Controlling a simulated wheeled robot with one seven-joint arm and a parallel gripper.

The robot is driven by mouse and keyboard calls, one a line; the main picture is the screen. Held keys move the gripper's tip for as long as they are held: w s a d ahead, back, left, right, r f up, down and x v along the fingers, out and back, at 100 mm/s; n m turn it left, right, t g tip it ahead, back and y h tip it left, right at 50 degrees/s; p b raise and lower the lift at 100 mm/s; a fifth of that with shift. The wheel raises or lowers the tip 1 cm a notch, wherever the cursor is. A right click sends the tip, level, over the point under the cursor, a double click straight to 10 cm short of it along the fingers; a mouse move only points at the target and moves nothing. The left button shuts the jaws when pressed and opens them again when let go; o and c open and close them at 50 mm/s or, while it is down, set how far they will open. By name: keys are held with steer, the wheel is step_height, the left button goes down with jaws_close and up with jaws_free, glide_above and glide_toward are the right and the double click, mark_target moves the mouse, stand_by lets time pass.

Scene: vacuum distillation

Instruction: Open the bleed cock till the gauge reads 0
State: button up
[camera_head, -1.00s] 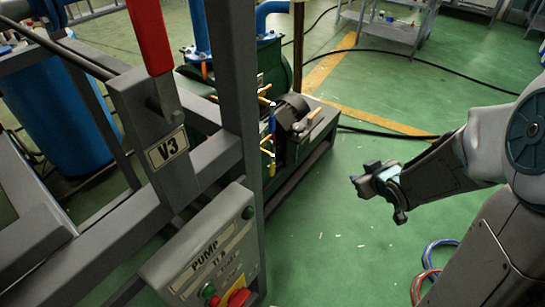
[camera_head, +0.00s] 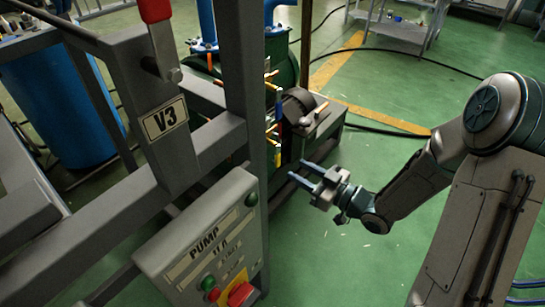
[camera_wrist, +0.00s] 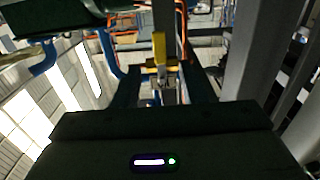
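My gripper (camera_head: 298,172) is open and empty in the head view, pointing left toward the small valves beside the pump. A yellow lever handle (camera_head: 277,154) hangs there, a short gap from my fingertips. In the wrist view an upright yellow handle (camera_wrist: 159,46) on a brass-coloured valve body (camera_wrist: 160,69) lies ahead, between the lines of my two spread fingers. Orange handles (camera_head: 270,74) and a blue part (camera_head: 278,108) are on the same pipework. I cannot tell for certain which handle is the bleed cock. No gauge face is readable.
A grey frame (camera_head: 238,90) with the V3 plate (camera_head: 164,119) and a PUMP control box (camera_head: 205,245) stands left of my arm. The pump's grey base (camera_head: 322,128) is just beyond the gripper. Green floor (camera_head: 385,262) is clear below my arm. Black cables cross behind.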

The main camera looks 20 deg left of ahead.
mark_target(280, 160)
steer(key=b+x, duration=0.1)
steer(key=x, duration=0.9)
steer(key=shift+d, duration=0.1)
steer(key=shift+c, duration=0.4)
jaws_close()
